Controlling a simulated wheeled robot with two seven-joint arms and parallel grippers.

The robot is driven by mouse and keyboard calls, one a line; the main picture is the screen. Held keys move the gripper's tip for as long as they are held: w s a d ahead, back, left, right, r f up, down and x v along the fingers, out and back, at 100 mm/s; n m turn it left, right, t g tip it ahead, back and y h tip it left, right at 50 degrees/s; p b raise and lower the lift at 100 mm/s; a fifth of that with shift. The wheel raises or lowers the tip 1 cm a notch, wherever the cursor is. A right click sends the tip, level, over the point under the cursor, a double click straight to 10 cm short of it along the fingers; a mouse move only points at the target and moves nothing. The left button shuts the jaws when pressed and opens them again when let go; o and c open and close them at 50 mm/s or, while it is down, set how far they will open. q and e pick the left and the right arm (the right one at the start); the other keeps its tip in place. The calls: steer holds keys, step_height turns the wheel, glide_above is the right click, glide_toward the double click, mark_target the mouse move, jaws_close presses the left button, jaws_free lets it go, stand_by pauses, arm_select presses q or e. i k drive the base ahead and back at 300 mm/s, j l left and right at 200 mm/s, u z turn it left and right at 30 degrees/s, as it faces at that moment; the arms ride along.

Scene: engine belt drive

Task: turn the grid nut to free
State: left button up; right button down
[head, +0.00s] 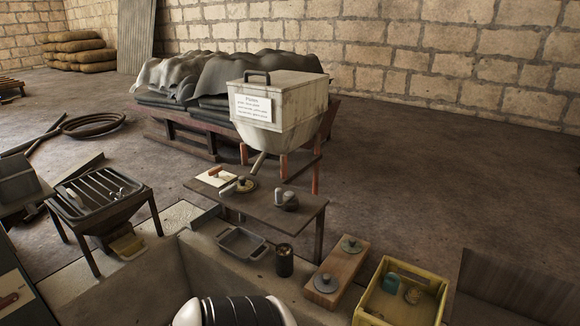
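A grid of metal bars (98,188) sits in a dark frame on a four-legged stand at the left. I cannot make out its nut for certain at this size. A yellowish piece (127,246) shows under the stand's sloping chute. Neither gripper is in view. Only a rounded white and black ribbed part, probably a link of mine, shows at the bottom edge, well apart from the grid.
A lidded hopper (276,112) with a sign stands behind a low table (266,205) holding small parts. A grey tray (243,243), a dark can (284,261), a wooden board (337,277) with two round knobs and a yellow crate (375,303) stand nearer.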

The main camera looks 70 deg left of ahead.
mark_target(118, 197)
steer(key=u, duration=3.5)
